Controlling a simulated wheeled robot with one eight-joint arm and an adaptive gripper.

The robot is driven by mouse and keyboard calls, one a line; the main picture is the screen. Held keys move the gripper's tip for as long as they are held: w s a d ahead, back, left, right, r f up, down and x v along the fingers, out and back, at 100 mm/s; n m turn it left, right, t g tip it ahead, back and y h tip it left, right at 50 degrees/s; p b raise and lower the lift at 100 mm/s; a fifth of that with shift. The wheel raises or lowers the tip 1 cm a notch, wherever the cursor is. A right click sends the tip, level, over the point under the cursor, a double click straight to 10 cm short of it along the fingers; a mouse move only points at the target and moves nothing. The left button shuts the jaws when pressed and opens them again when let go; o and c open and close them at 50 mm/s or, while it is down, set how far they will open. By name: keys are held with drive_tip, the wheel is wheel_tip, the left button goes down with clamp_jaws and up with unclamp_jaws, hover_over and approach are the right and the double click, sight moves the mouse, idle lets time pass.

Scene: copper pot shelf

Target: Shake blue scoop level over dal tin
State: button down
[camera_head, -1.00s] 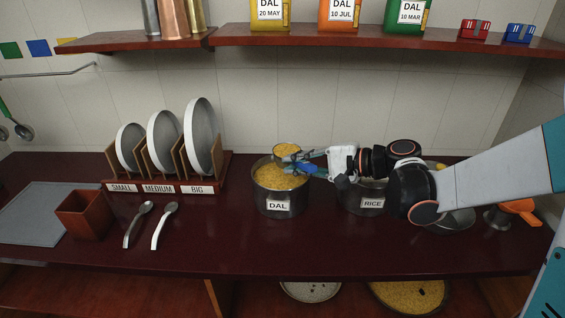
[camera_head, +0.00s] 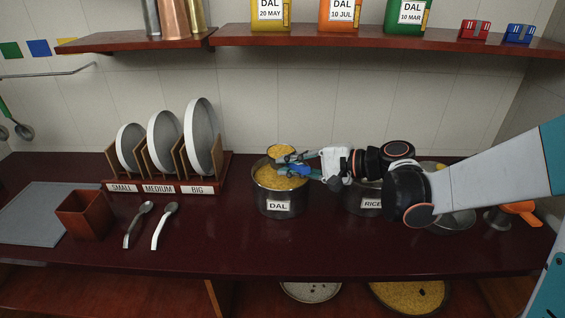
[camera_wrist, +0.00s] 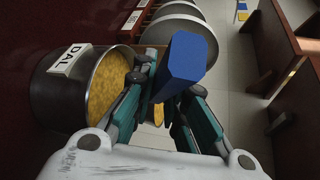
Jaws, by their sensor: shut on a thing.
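The dal tin (camera_head: 280,207) is a dark metal pot with a DAL label, full of yellow dal, standing on the counter. The blue scoop (camera_head: 301,170) has its bowl, filled with yellow dal (camera_head: 281,151), over the back of the tin's mouth. My gripper (camera_head: 309,168) is shut on its blue handle, at the tin's right rim. In the wrist view the blue handle (camera_wrist: 186,66) stands between my fingers and hides most of the scoop's bowl. The dal tin (camera_wrist: 66,100) shows there at the left. Whether the load is level is too small to tell.
The rice tin (camera_head: 365,203) stands right of the dal tin, partly behind my arm. A plate rack (camera_head: 170,185) stands at the left, with two spoons (camera_head: 163,227) and a brown box (camera_head: 86,215) before it. An orange-handled tool (camera_head: 520,210) lies right. A shelf (camera_head: 380,38) runs above.

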drive_tip(key=shift+s+a, duration=0.25)
drive_tip(key=shift+a, duration=0.6)
drive_tip(key=d, duration=0.1)
drive_tip(key=w+d, duration=0.1)
drive_tip(key=d, duration=0.1)
drive_tip(key=shift+d, duration=0.15)
idle(0.4)
drive_tip(key=shift+s+a, duration=0.25)
drive_tip(key=shift+a, duration=0.6)
